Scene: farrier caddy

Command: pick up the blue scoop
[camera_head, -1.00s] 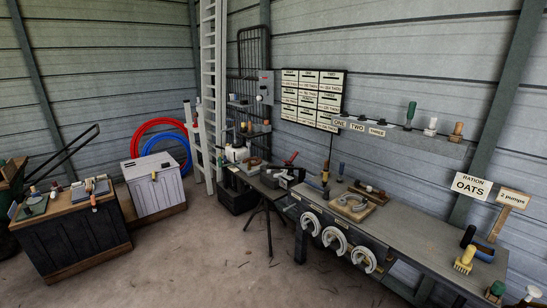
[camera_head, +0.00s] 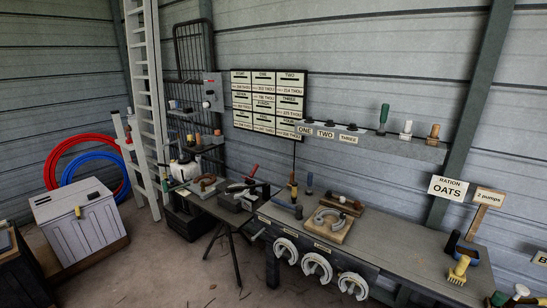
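A small blue item (camera_head: 468,254) with a dark rounded handle lies at the right end of the grey workbench (camera_head: 410,245), behind a yellow brush (camera_head: 458,270). It looks like the blue scoop, but it is small and partly hidden by the brush, so its shape is not clear. Neither of my grippers shows in the head view, and nothing is seen touching the blue item.
Horseshoes (camera_head: 317,267) hang on the bench front. A wooden board (camera_head: 335,224) with a horseshoe sits on the bench. A green-topped item (camera_head: 500,299) stands near the right front edge. A white chest (camera_head: 80,228) stands left. The floor (camera_head: 195,285) before the bench is partly clear.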

